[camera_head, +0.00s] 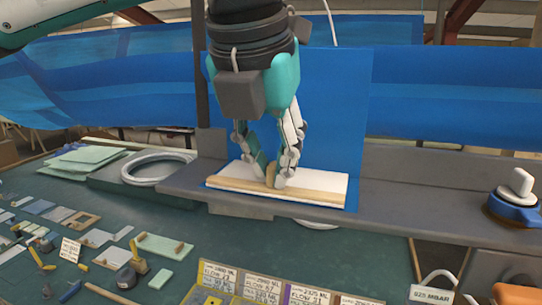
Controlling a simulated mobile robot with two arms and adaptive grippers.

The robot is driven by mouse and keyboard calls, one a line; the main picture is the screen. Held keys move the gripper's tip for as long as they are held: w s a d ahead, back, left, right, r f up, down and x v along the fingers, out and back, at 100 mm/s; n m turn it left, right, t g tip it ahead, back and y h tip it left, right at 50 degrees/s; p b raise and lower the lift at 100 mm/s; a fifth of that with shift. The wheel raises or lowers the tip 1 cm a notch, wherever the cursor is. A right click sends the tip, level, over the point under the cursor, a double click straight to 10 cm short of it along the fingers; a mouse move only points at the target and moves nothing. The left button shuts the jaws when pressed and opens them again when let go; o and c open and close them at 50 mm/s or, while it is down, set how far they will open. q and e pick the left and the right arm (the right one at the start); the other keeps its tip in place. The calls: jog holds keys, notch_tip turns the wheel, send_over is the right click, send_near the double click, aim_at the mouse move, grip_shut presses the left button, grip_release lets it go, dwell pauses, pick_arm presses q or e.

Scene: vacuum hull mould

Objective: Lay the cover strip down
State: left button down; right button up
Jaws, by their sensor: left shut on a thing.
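My left gripper (272,174) comes down from the top middle and points at the grey ledge (390,190). Its fingers are shut on a small wooden grip (270,176) on a long pale wooden strip (315,194), which I take to be the cover strip. The strip lies level along the front of a white board (325,181), over a blue sheet (352,196). I cannot tell whether the strip touches the board or hangs just above it. The fingers hide part of its middle. My right gripper is not in view.
A blue upright panel (345,100) stands behind the strip. A blue and white knob device (517,200) sits on the ledge at right. A white hose coil (150,168) lies at left. Several tools and boards cover the green table (215,240); labelled boxes (262,287) stand in front.

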pick_arm(q)
jog(key=shift+f, duration=0.2)
jog(key=c, duration=1.3)
grip_release()
jog(key=shift+o, duration=0.2)
jog(key=shift+s+r, duration=0.1)
jog(key=v, duration=1.1)
jog(key=shift+r, duration=0.4)
jog(key=shift+s+a, duration=0.1)
jog(key=shift+s, duration=0.05)
